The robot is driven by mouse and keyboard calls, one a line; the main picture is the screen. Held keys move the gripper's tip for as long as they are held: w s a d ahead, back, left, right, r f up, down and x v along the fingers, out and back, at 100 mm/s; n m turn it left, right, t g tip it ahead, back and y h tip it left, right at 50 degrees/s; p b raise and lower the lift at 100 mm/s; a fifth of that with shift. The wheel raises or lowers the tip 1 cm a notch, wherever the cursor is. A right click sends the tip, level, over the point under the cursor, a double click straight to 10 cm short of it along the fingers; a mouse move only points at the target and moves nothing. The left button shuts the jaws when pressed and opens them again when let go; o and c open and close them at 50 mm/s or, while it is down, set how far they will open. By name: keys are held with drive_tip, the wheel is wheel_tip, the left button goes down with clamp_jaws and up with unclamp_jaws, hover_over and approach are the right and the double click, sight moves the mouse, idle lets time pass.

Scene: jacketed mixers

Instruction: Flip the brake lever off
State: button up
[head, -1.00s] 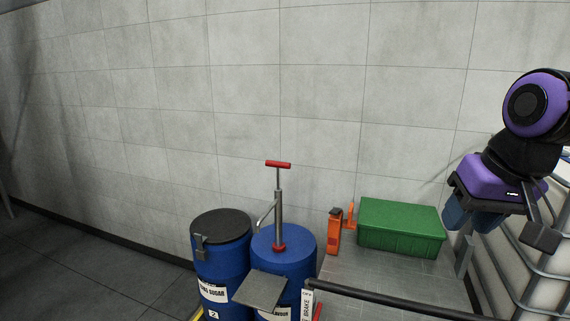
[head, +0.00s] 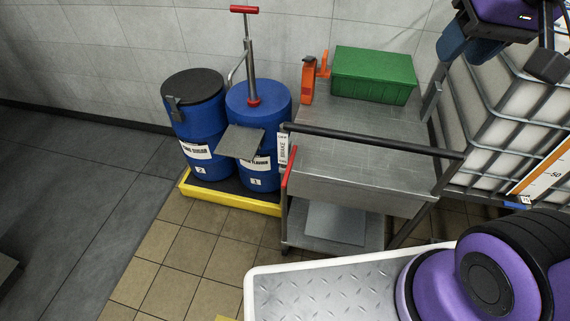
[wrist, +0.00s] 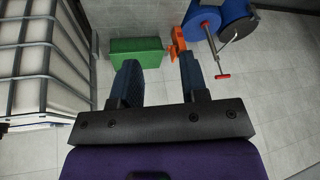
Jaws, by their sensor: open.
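The brake lever (head: 289,166) is a thin red lever on the left front post of a grey metal cart (head: 350,180), just under the left end of its dark push bar. It slants slightly from upright. A white BRAKE label (head: 283,150) is beside it. My gripper (head: 500,56) is at the top right of the head view, open and empty, high and well to the right of the lever, close to the caged tank. In the wrist view my gripper (wrist: 160,72) has its two blue fingers spread apart. The lever is not seen there.
A green bin (head: 372,76) and an orange tool (head: 309,78) sit on the cart top. Two blue drums (head: 258,108) stand left on a yellow-edged pallet (head: 235,203), one with a pump. A caged white tank (head: 500,130) is at right. Tiled floor (head: 205,245) is free in front.

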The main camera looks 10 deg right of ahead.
drive_tip(key=w+a+f+g+y, duration=0.1)
drive_tip(key=w+a+f+g, duration=0.1)
drive_tip(key=w+a+f, duration=0.4)
drive_tip(key=m+g+h, duration=0.2)
drive_tip(key=m, duration=0.2)
hover_over(286, 175)
wheel_tip(286, 175, down, 26)
wheel_tip(286, 175, down, 11)
drive_tip(key=shift+s+r, duration=0.1)
clamp_jaws()
